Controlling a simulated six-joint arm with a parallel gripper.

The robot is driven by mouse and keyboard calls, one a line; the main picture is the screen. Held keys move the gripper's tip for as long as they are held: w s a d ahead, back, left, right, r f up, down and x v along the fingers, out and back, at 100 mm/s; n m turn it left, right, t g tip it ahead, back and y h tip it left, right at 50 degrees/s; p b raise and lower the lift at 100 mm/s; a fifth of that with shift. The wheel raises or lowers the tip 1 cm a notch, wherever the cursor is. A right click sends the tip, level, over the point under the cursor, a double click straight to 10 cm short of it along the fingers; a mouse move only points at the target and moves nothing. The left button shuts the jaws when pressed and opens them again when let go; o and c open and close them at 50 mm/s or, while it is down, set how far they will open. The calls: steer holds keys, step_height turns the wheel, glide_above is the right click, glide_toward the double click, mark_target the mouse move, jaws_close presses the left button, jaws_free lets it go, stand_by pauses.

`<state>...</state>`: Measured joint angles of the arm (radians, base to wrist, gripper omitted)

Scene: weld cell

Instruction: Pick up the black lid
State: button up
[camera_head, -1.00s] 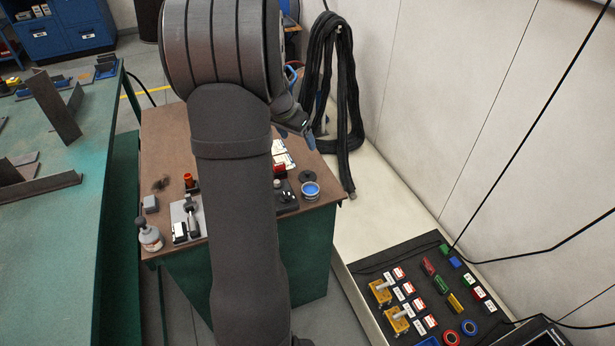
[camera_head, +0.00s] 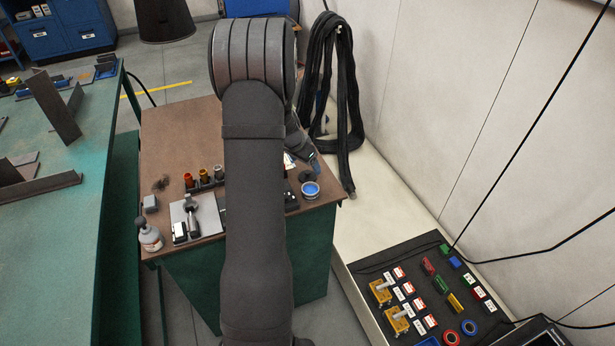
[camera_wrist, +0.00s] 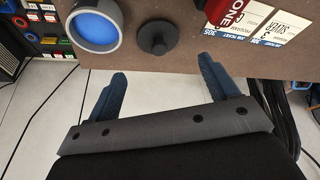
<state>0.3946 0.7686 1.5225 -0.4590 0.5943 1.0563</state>
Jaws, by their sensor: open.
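The black lid (camera_wrist: 157,38), a dark disc with a knob on top, lies on the brown tabletop (camera_wrist: 185,62) near its edge in the wrist view. In the head view the lid (camera_head: 306,176) shows small beside a round tin with blue contents (camera_head: 310,190). My gripper (camera_wrist: 162,70) is open, its two blue fingers spread apart with nothing between them. In the wrist view the lid appears just beyond the fingertips, between their lines. The height gap cannot be told. In the head view my arm hides part of the table.
The blue tin (camera_wrist: 96,28) stands close left of the lid in the wrist view. A red object (camera_wrist: 222,10) and printed tags (camera_wrist: 283,22) lie to its right. Bottles and tools crowd the table's front left. Black hoses (camera_head: 340,100) hang by the wall.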

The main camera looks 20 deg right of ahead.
mark_target(307, 172)
steer(key=f, duration=0.4)
steer(key=shift+w+d, duration=0.15)
steer(key=shift+d, duration=0.1)
steer(key=shift+x, duration=0.75)
steer(key=c, duration=1.1)
